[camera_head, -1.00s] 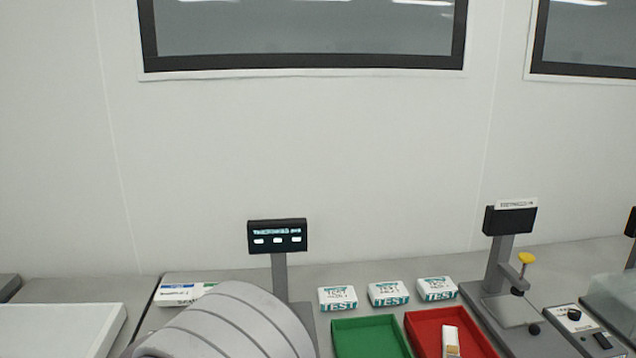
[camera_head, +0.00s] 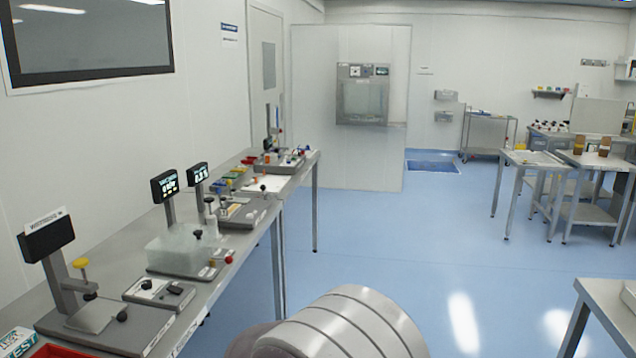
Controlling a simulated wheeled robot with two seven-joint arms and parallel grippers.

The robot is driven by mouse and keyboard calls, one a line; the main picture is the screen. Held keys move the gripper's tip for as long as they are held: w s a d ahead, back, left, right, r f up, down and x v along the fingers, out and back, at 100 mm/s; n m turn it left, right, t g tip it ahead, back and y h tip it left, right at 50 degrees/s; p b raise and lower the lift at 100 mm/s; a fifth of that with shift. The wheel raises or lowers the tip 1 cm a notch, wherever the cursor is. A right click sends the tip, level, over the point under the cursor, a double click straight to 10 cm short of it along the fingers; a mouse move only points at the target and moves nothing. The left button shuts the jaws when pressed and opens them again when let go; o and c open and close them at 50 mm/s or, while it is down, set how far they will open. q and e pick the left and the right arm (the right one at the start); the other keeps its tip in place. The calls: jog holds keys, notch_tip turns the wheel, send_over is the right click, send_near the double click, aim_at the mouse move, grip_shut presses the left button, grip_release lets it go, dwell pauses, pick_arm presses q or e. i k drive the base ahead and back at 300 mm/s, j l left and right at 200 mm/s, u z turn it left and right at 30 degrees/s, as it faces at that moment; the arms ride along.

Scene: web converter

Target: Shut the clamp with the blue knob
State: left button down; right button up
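Far along the left bench stands a cluster of small fixtures (camera_head: 277,163) with tiny coloured parts, some of them blue and red. They are too small to tell which one is the clamp with the blue knob or whether it is open. Neither of my grippers shows. Only a grey ribbed link of my own arm is in view at the bottom middle.
The long bench (camera_head: 205,302) runs away from me along the left wall. It carries a yellow-knobbed device (camera_head: 90,310), a clear box (camera_head: 180,252) and small displays (camera_head: 164,186). The blue floor (camera_head: 400,240) to its right is clear. Another table (camera_head: 606,305) stands at lower right.

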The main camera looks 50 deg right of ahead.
aim_at(217, 189)
jog(key=i+l+z, duration=0.9)
jog(key=k, duration=0.1)
